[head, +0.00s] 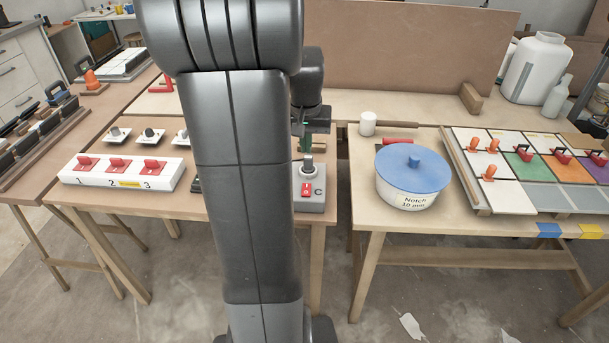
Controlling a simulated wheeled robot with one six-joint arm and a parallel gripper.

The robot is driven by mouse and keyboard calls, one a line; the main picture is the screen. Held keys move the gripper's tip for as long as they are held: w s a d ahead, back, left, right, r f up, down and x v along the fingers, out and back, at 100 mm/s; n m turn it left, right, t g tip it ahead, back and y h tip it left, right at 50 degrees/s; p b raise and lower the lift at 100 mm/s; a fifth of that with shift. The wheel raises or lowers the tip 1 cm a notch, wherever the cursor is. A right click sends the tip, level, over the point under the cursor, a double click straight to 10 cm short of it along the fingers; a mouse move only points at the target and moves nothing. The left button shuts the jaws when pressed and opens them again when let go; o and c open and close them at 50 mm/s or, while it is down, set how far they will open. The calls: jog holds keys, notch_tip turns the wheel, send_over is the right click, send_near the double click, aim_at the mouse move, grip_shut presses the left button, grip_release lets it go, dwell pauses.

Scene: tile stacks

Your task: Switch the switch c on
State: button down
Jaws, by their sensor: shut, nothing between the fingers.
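Switch c is a grey box (316,201) marked with a letter C, near the front edge of the middle table. A red rocker (306,189) is on its front, and a rounded metal-coloured knob or lever (307,163) stands up from its top. My gripper (306,141) is just above and behind the knob, pointing down and shut with nothing in it. My arm hides the left side of the box and part of the gripper. I cannot tell whether the fingers touch the knob, or whether the switch is on or off.
A white block (122,183) with red switches numbered 1, 2 and 3 sits to the left, with small knobs (150,136) behind it. To the right, across a gap, a blue-lidded tub (411,186) and a tiled board (516,197) stand on another table.

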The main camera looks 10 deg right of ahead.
aim_at(307, 185)
jog(key=f, duration=0.4)
jog(key=w+f, duration=0.1)
jog(key=f, duration=0.4)
jog(key=w+f, duration=0.1)
jog(key=f, duration=0.3)
jog(key=shift+w+d+f+p, duration=0.2)
jog(key=shift+d+f+p, duration=0.1)
jog(key=shift+d+f, duration=0.1)
